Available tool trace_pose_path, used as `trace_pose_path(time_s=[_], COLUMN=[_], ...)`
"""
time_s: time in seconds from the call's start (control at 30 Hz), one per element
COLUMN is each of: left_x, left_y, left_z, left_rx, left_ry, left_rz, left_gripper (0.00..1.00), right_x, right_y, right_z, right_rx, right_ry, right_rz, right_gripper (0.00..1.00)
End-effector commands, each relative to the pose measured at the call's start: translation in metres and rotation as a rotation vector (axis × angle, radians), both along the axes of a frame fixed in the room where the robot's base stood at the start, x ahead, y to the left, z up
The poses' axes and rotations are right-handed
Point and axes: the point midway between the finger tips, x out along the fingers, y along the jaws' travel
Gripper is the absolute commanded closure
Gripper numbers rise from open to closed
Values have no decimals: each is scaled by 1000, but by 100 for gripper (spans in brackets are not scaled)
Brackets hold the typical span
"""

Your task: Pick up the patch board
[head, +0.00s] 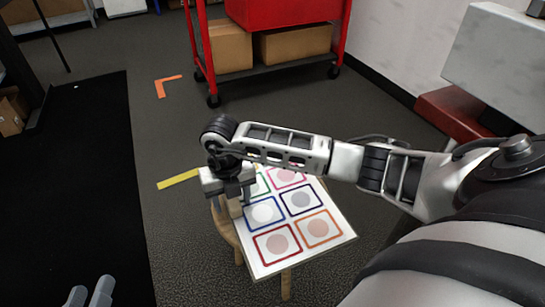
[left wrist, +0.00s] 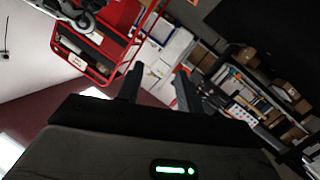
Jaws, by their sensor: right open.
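The patch board (head: 291,238) is a white panel with coloured square outlines around pale round patches. It lies on a wooden stool (head: 228,229) in the head view. My right gripper (head: 241,203) is open at the board's left edge, fingers pointing down. I cannot tell whether the board's edge is between its fingers. My right forearm hides the board's far part. My left gripper (head: 90,293) shows at the bottom left of the head view, away from the board. In the left wrist view its two fingers (left wrist: 159,90) stand apart with nothing between them.
A red cart (head: 270,70) with cardboard boxes (head: 296,43) on its lower shelf stands beyond the stool. A black mat (head: 75,190) covers the floor at left.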

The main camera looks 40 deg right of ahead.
Motion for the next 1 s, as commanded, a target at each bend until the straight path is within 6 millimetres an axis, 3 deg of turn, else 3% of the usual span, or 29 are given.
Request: trace_pose_path(time_s=[0.13,0.3,0.33,0.67,0.83,1.0], left_x=[1,1,1,1,1,0], left_y=[0,-1,-1,0,2,6], left_z=[3,2,2,3,8,0], left_rx=[-6,-5,-4,4,54,126], left_ry=[-4,-3,-2,-1,-7,10], left_rz=[3,4,3,2,4,4], left_gripper=[64,64,64,64,64,64], right_x=[0,0,0,1,2,2], right_y=[0,0,0,0,-1,0], right_z=[1,1,1,9,36,70], right_rx=[1,1,1,0,-2,0], right_ry=[-1,0,0,-4,-6,-7], right_rz=[0,0,0,0,1,1], right_gripper=[50,97,100,100,100,100])
